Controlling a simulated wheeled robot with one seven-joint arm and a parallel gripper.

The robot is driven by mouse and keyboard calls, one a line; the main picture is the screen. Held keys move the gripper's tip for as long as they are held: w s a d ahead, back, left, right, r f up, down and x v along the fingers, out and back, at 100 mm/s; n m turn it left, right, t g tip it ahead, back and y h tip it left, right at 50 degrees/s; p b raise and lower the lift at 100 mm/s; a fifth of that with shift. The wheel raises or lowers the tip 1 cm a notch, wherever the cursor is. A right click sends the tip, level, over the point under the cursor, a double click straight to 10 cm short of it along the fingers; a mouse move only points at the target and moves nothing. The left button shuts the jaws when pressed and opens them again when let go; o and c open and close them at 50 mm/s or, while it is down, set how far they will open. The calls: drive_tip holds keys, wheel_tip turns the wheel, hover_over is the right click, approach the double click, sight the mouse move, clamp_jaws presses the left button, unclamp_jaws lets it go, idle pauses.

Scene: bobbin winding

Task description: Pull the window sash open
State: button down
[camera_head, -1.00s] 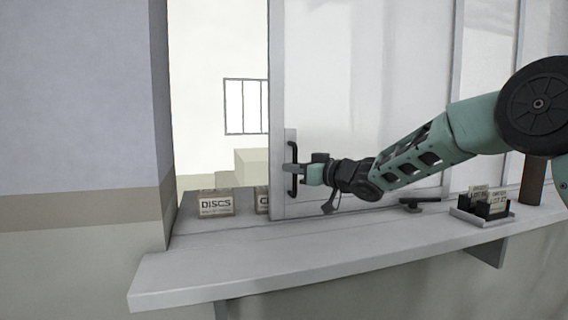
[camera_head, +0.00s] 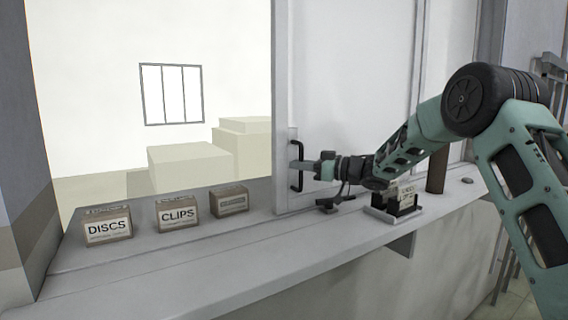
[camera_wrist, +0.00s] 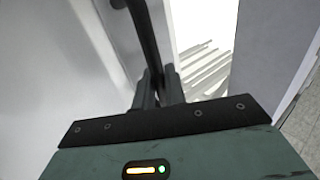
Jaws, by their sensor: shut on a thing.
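The window sash (camera_head: 345,75) is a tall pale sliding panel standing on the sill. A black bar handle (camera_head: 296,153) is fixed upright near its left edge. My gripper (camera_head: 303,166) is shut on this handle. In the wrist view the dark handle (camera_wrist: 143,35) runs down between the two fingers of my gripper (camera_wrist: 160,85). To the left of the sash is a wide open gap, through which a pale room shows. The fingertips are partly hidden in the head view.
On the sill (camera_head: 200,285) in the opening stand boxes marked DISCS (camera_head: 108,226) and CLIPS (camera_head: 177,213), and a third box (camera_head: 229,201). A card tray (camera_head: 393,213) and a brown cylinder (camera_head: 437,168) stand to the right. A wall (camera_head: 20,180) bounds the left side.

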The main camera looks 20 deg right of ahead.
drive_tip(key=shift+w+d, duration=0.2)
drive_tip(key=shift+d, duration=0.6)
drive_tip(key=c, duration=1.6)
unclamp_jaws()
drive_tip(key=shift+o, duration=0.2)
drive_tip(key=b+v, duration=0.7)
drive_tip(key=v, duration=1)
drive_tip(key=shift+s, duration=0.2)
drive_tip(key=shift+d, duration=0.1)
drive_tip(key=shift+s, duration=0.1)
